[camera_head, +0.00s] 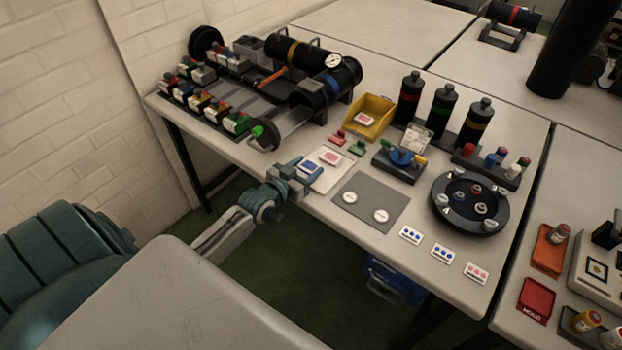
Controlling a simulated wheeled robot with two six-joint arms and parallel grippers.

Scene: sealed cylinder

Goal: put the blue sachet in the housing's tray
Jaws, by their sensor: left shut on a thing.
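The blue sachet (310,166) is a white packet with a blue patch, at the left end of a flat white holder near the table's front edge. My left gripper (305,173) reaches in from the left and is shut on the blue sachet; its fingers partly hide the contact. I cannot tell whether the sachet is clear of the holder. My right gripper is not in view.
A red-marked sachet (331,157) lies beside the blue one. A yellow bin (369,117) stands behind. A grey mat (370,203) with white discs and a black round carousel (470,202) lie to the right. Rows of coloured blocks (203,102) stand left of the housing.

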